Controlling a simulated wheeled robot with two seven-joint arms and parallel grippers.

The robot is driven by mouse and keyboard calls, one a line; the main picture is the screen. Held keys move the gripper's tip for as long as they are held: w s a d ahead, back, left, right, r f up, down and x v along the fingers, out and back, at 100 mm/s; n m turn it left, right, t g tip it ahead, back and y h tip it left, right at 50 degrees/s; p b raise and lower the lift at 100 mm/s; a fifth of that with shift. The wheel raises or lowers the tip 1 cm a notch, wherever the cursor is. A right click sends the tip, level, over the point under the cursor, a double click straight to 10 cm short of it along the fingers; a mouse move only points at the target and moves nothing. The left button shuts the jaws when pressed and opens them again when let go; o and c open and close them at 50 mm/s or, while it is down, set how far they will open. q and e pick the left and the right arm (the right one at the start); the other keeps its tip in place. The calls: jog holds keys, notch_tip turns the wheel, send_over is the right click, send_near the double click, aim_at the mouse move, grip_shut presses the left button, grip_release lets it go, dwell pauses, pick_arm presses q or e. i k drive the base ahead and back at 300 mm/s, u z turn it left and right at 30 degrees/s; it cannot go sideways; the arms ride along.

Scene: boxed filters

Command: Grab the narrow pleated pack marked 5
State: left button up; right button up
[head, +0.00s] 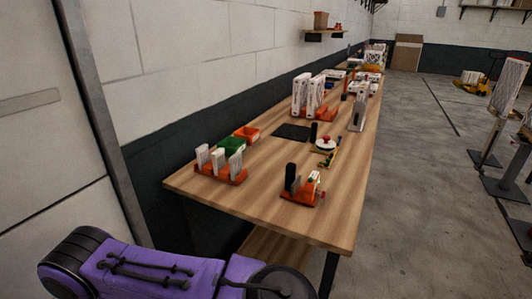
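Several upright white packs stand on the long wooden table (255,185). A group of small narrow packs (218,158) stands in an orange-red rack (212,174) at the table's near left. Larger boxed packs (299,97) stand further back in another orange rack (328,115). A single tall pale pack (359,112) stands near the right edge. The markings are too small to read, so I cannot tell which pack bears the 5. Neither gripper is in view; only a purple arm link of mine shows at the bottom left.
An orange holder (301,197) with a black upright piece stands at the near right of the table. Green (232,145) and orange (247,133) bins sit by the wall. A black mat (291,131) lies mid-table. The near table edge is bare, and open floor (430,200) lies right.

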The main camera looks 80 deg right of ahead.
aim_at(202, 152)
jog(key=z, duration=2.65)
